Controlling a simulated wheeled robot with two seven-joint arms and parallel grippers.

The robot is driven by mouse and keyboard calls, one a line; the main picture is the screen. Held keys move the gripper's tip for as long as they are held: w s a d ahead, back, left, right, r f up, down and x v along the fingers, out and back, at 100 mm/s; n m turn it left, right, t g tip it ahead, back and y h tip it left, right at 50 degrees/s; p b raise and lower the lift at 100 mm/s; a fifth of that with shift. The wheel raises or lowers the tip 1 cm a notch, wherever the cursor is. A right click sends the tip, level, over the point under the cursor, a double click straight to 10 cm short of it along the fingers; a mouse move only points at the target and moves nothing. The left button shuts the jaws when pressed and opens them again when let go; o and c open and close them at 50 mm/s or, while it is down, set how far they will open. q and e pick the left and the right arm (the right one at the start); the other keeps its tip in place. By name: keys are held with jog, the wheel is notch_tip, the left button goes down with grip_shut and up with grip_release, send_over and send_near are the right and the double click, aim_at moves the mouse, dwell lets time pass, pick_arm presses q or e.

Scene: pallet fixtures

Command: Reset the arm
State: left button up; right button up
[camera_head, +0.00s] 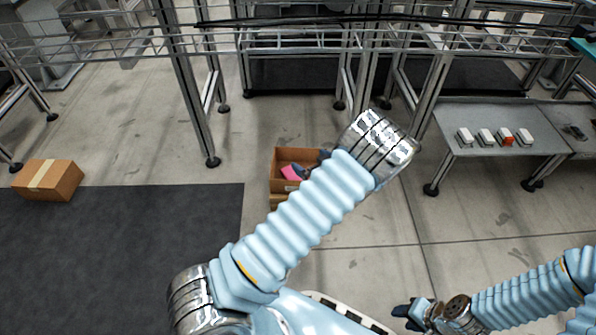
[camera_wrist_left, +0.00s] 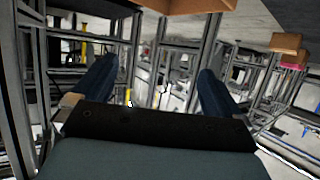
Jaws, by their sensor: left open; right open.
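My left arm reaches up and to the right across the middle of the head view, ending in a silver joint. My left gripper (camera_wrist_left: 158,75) shows in the left wrist view with its two dark blue fingers wide apart and nothing between them. In the head view it is mostly hidden behind the arm, near an open cardboard box (camera_head: 284,158). My right gripper (camera_head: 404,313) is low at the right in the head view, at the end of the bent right arm. It is small there, and I see nothing held in it.
The open box holds a pink item (camera_head: 291,173). A closed cardboard box (camera_head: 48,180) stands at the left, by a dark mat (camera_head: 120,255). A grey table (camera_head: 490,113) at the right carries several small pale blocks. Metal racks (camera_head: 185,90) line the back.

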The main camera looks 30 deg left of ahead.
pick_arm(q)
jog(key=shift+v, duration=1.75)
pick_arm(e)
jog(key=shift+r, duration=0.3)
pick_arm(q)
jog(key=shift+a+p, duration=0.1)
jog(key=shift+p, duration=0.2)
pick_arm(e)
jog(key=shift+r, duration=0.1)
